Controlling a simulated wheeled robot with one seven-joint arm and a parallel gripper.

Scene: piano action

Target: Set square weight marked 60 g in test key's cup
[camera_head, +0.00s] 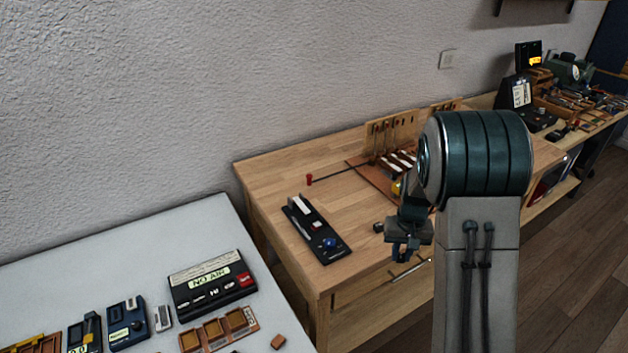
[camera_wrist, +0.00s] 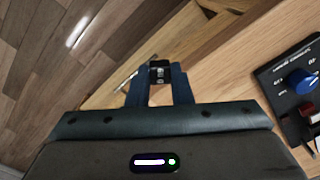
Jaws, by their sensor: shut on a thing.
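My gripper (camera_wrist: 160,90) is shut on a small dark block (camera_wrist: 159,70) with pale marks, held between the blue fingers. The marks are too small to read, so I cannot tell whether it says 60 g. In the head view my gripper (camera_head: 406,250) hangs near the front edge of the wooden bench. The test key unit (camera_head: 318,230) is a black base with a white key and a blue knob, left of my gripper. Its blue knob (camera_wrist: 301,81) shows at the right of the wrist view. I cannot make out its cup clearly.
A small dark block (camera_head: 378,227) lies on the wooden bench (camera_head: 270,165). A red piece (camera_head: 309,179) stands behind the test key. A brown board with white keys (camera_head: 402,160) is partly behind my arm. A white table (camera_head: 120,250) with several devices stands at left.

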